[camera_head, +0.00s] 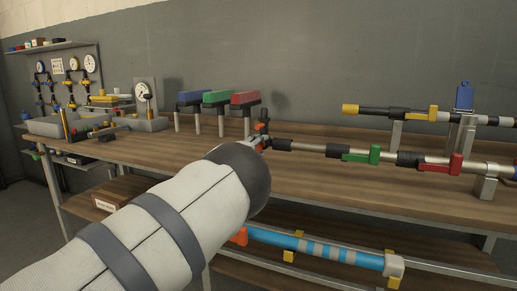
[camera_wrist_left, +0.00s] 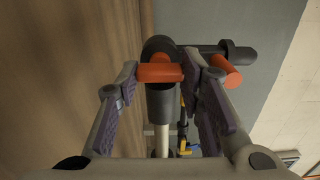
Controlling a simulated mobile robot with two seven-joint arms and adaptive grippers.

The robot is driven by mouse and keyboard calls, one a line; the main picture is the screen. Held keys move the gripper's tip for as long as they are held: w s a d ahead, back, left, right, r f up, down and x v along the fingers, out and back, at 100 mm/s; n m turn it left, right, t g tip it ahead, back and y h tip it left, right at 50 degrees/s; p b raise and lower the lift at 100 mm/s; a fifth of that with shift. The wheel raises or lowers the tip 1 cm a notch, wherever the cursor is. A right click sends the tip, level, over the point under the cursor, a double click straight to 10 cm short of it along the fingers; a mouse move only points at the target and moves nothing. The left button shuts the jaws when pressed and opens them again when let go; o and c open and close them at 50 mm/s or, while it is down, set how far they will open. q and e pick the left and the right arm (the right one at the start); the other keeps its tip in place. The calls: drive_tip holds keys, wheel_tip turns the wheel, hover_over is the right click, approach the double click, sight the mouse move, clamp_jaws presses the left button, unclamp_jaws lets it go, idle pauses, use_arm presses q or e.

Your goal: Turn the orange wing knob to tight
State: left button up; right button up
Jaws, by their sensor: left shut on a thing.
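The orange wing knob (camera_wrist_left: 160,73) shows in the left wrist view as a bar across the dark end of a pipe fitting. My left gripper (camera_wrist_left: 163,76) has a finger on each side of it and is shut on it. In the head view my left gripper (camera_head: 262,143) is at the left end of the pipe run, and my arm hides much of the fitting. A second orange handle (camera_wrist_left: 227,72) sits on a dark side branch, just right of the fingers in the wrist view. My right gripper is in neither view.
The pipe carries a green handle (camera_head: 362,155) and a red handle (camera_head: 455,166) over the wooden bench (camera_head: 330,190). Blue, green and red blocks on posts stand behind. A blue pipe (camera_head: 320,250) lies on the lower shelf. Gauges and trays fill the bench's left end.

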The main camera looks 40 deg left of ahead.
use_arm(q)
drive_tip(key=o, duration=1.2)
drive_tip(key=shift+c, duration=0.2)
drive_tip(key=v, duration=1.2)
drive_tip(key=shift+s, duration=0.1)
